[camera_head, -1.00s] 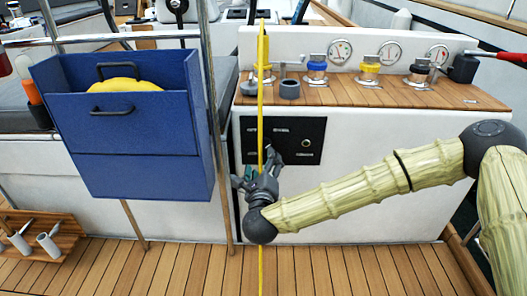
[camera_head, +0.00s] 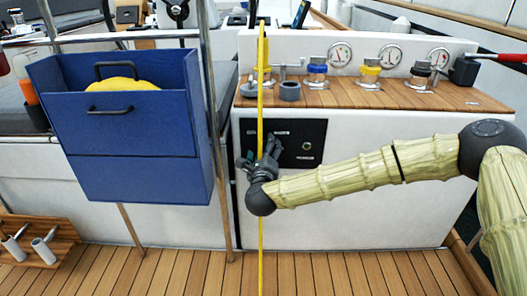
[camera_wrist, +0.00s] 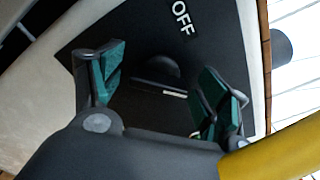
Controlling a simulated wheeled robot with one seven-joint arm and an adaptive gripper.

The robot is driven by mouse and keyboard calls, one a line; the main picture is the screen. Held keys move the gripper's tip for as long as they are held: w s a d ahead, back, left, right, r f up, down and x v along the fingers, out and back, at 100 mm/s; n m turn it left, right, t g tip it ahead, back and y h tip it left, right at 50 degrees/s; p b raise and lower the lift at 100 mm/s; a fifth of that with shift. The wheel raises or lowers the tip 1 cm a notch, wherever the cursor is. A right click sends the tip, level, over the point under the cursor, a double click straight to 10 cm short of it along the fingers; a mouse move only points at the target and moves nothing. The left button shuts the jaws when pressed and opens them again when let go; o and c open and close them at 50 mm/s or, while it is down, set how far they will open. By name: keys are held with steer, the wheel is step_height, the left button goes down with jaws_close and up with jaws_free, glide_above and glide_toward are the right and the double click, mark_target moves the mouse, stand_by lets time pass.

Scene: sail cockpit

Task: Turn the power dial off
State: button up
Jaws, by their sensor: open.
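The black power panel (camera_head: 313,128) is on the white cabinet front in the head view. In the wrist view the panel (camera_wrist: 220,50) carries a white OFF label (camera_wrist: 182,17). The dark dial (camera_wrist: 158,68), with a pale line beside it, lies between my fingers in the wrist view. My gripper (camera_head: 266,155) is at the panel's left part and hides the dial in the head view. Its teal-padded fingers are spread around the dial in the wrist view (camera_wrist: 170,75). I cannot tell whether they touch it.
A thin yellow upright pole (camera_head: 261,220) passes close to my gripper; it also shows at the wrist view's lower right (camera_wrist: 275,150). A blue box (camera_head: 130,135) hangs to the left. Winches (camera_head: 369,72) and gauges (camera_head: 390,52) are above the panel.

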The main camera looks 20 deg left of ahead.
steer(key=c, duration=1)
steer(key=shift+r+n+p, duration=0.15)
steer(key=shift+n+p, duration=0.15)
steer(key=shift+p, duration=0.2)
steer(key=shift+r+n+p, duration=0.1)
steer(key=shift+n+p, duration=0.8)
steer(key=shift+p, duration=0.3)
steer(key=n+p, duration=0.5)
steer(key=shift+s+a, duration=0.1)
steer(key=n+p, duration=0.1)
steer(key=n, duration=0.1)
steer(key=n+p, duration=0.3)
steer(key=shift+f+n+p, duration=0.25)
steer(key=shift+n+p, duration=0.15)
steer(key=shift+f+n+p, duration=0.15)
steer(key=shift+n+p, duration=0.5)
steer(key=shift+n, duration=0.5)
steer(key=shift+f+n+p, duration=0.1)
steer(key=shift+n+p, duration=0.55)
steer(key=shift+n, duration=0.5)
